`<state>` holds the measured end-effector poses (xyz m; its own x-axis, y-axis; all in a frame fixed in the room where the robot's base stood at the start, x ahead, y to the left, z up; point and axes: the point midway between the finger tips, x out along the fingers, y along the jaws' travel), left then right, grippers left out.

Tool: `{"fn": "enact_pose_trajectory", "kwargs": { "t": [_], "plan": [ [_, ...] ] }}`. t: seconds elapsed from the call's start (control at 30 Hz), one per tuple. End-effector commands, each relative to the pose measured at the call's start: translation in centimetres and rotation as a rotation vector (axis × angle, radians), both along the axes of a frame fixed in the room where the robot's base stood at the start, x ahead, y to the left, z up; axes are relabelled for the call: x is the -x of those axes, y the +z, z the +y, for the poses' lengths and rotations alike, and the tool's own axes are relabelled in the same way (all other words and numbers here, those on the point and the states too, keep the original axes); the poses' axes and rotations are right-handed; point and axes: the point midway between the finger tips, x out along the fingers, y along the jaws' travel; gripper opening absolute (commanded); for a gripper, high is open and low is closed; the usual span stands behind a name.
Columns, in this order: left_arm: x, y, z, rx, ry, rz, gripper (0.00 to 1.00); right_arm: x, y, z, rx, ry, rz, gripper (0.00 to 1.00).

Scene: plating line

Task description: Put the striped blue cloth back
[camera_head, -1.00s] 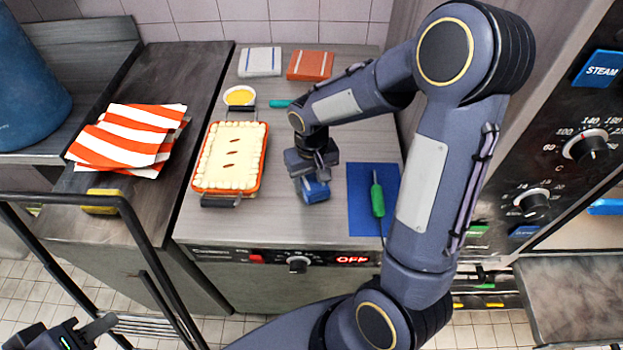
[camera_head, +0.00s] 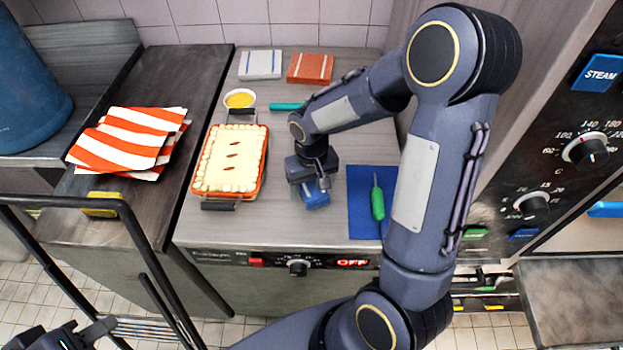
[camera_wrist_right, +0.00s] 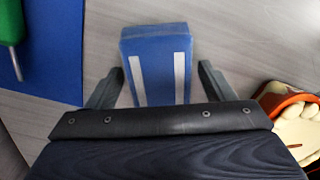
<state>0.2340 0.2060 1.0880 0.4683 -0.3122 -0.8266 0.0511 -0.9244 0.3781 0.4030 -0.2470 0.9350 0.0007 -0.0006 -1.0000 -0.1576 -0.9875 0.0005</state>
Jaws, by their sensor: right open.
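The striped blue cloth (camera_head: 316,198), a folded blue block with two white stripes, lies on the grey counter between the pie dish and the blue mat. It also shows in the right wrist view (camera_wrist_right: 156,75). My right gripper (camera_head: 310,182) is above it, open, with a finger on each side of the cloth in the wrist view (camera_wrist_right: 160,85). Gaps show between the fingers and the cloth. The gripper hides the cloth's far part in the head view. My left gripper (camera_head: 82,335) is at the bottom left corner, cut off by the frame, away from the counter.
A pie in an orange dish (camera_head: 262,175) stands left of the cloth. A green-handled tool (camera_head: 377,200) lies on the blue mat (camera_head: 358,225) at right.

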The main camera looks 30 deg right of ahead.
Motion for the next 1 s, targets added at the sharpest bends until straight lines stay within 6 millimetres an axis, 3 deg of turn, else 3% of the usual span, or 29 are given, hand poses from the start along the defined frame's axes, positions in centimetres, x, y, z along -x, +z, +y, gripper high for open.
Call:
{"fn": "enact_pose_trajectory", "kwargs": {
  "t": [0.17, 0.53, 0.77, 0.87, 1.0],
  "plan": [
    [0.0, 0.0, 0.0, 0.0, 0.0, 0.0, 0.36, -0.1, 2.0, 0.0, 0.001, 0.0, -0.007, 0.76],
    [0.0, -0.6, 0.0, 0.0, 0.0, 0.0, 0.36, -0.1, 9.7, 0.0, -0.001, 0.0, -0.007, 0.76],
    [0.0, -0.7, 0.0, 0.0, 0.0, 0.0, 0.36, 0.1, 12.1, 0.0, -0.004, 0.0, -0.005, 0.76],
    [0.0, -0.7, 0.0, 0.0, 0.0, 0.0, 0.36, 1.5, 13.1, -0.1, -0.035, -0.002, -0.033, 0.76],
    [0.0, -0.7, 0.0, 0.0, 0.0, 0.0, 0.36, 5.9, 14.9, 0.2, -0.134, -0.002, -0.135, 0.76]
  ]
}}
